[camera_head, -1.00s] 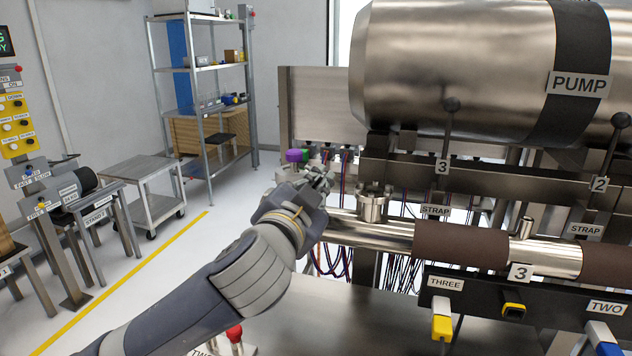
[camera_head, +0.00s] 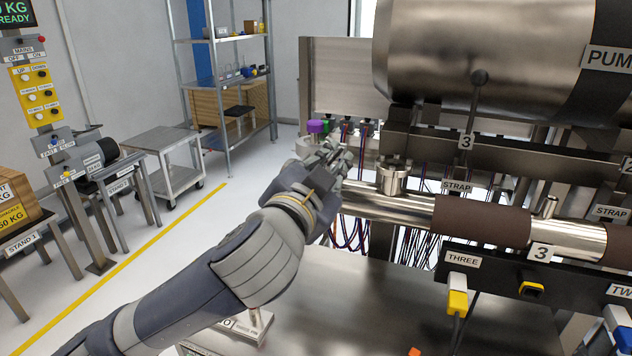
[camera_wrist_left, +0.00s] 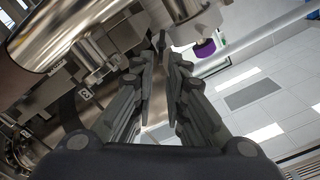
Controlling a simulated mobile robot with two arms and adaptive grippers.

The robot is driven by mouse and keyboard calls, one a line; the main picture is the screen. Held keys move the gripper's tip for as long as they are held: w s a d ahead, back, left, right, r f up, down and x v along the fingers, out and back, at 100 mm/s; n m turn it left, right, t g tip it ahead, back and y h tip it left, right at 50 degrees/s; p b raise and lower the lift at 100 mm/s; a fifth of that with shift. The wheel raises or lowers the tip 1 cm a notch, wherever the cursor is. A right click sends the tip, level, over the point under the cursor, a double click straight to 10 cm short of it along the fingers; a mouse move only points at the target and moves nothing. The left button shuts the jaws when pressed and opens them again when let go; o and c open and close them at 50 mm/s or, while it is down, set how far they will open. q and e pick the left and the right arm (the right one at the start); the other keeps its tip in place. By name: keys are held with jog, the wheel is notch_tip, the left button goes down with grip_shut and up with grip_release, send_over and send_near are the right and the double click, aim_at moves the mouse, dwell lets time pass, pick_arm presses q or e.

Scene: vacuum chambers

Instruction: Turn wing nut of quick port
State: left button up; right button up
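My left gripper (camera_head: 333,158) is at the left end of the steel pipe (camera_head: 400,208) in the head view, beside a short flanged port (camera_head: 393,178) on top of it. The gripper hides the pipe end, and I cannot make out the wing nut there. In the left wrist view, the two dark fingers of my left gripper (camera_wrist_left: 162,72) stand close together with a narrow gap. A thin dark upright piece (camera_wrist_left: 162,42) shows just beyond the tips; whether the fingers touch it is unclear. My right gripper is not in view.
A purple knob (camera_head: 315,126) is just behind my left gripper; it also shows in the left wrist view (camera_wrist_left: 205,48). The pump tank (camera_head: 480,55) and lever 3 (camera_head: 478,105) are at upper right. Cables hang below the pipe.

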pick_arm(q)
jog(key=v, duration=0.8)
jog(key=shift+s, duration=0.3)
jog(key=shift+a, duration=0.1)
